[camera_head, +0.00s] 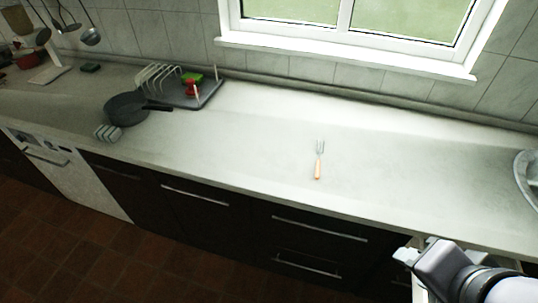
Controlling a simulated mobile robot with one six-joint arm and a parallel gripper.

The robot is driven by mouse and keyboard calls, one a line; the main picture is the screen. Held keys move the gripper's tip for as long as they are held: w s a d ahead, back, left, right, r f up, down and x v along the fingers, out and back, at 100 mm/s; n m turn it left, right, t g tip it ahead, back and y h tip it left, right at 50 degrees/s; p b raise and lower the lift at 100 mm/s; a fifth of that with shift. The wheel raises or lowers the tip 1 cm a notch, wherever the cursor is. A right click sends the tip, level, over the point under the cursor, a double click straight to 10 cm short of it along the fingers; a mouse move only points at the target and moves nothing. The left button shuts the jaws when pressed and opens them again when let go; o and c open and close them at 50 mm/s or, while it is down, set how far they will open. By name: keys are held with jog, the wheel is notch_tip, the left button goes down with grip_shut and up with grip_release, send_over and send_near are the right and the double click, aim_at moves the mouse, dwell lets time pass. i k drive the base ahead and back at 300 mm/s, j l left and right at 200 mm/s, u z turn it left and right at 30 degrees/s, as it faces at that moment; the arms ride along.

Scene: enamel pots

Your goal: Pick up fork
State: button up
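A fork (319,160) with metal tines and an orange-brown handle lies flat on the pale countertop (240,140), right of the middle. Its tines point to the back and its handle to the front edge. My gripper (408,254) is at the lower right, in front of the counter's edge, well apart from the fork. It holds nothing that I can see. Its fingers are small and partly hidden, so I cannot tell how far apart they are.
A dark pan (126,109) and a dish rack (195,92) stand on the counter at the left. A metal sink (528,172) is at the right edge. A window (350,30) is behind. The counter around the fork is clear. Dark drawers (310,238) are below.

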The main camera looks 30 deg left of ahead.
aim_at(317, 175)
jog(key=u, duration=0.8)
jog(key=i+j+u, duration=0.15)
jog(key=i+u, duration=0.15)
jog(key=i, duration=0.25)
jog(key=i+u, duration=0.3)
jog(key=i, duration=0.25)
